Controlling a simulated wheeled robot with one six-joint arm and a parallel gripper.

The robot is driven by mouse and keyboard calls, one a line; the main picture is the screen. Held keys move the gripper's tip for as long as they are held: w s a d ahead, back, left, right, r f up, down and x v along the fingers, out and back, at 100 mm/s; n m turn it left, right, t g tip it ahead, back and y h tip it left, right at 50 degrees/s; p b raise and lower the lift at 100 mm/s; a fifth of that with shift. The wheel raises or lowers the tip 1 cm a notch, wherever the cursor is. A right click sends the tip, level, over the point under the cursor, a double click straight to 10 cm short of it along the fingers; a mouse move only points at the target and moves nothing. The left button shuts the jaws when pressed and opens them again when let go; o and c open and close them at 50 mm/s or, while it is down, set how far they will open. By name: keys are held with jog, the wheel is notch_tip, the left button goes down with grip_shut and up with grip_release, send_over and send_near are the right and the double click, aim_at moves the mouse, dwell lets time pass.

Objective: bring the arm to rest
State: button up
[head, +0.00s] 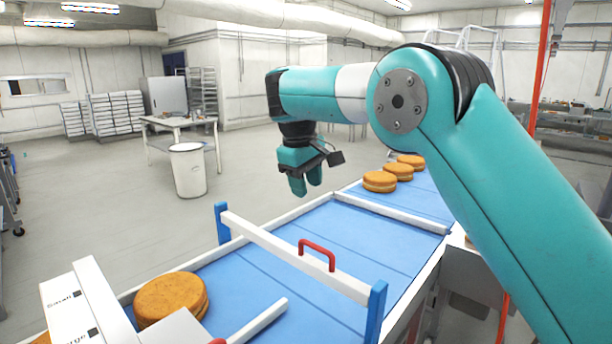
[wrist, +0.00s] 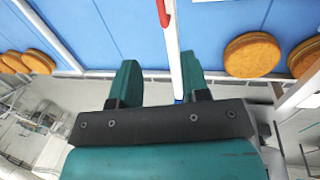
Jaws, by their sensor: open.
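My teal arm reaches in from the right in the head view. My gripper (head: 306,184) points down above the far edge of the blue conveyor belt (head: 345,240). In the wrist view my gripper (wrist: 160,80) shows two teal fingers spread apart with nothing between them. Behind the gap, the white crossbar (wrist: 173,50) and belt edge show. It appears apart from the belt and from the round cakes.
A white crossbar (head: 270,243) with a red handle (head: 317,250) spans the belt between blue posts. Several brown filled rounds (head: 380,182) lie at the belt's far end. A larger-looking round (head: 170,298) lies near left, by a white labelled box (head: 70,312). A bin (head: 188,170) stands beyond.

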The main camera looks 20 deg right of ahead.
jog(key=shift+s+r, duration=0.1)
jog(key=shift+r, duration=0.05)
jog(key=s+a+f+y+b, duration=0.1)
jog(key=s+f+y+b, duration=0.1)
jog(key=s, duration=1.7)
jog(key=s+f+g+y+b, duration=0.1)
jog(key=s+f+y, duration=0.3)
jog(key=s, duration=1.4)
jog(key=shift+s+a+f+b, duration=0.35)
jog(key=shift+s+f+b, duration=0.05)
jog(key=shift+f+b, duration=0.45)
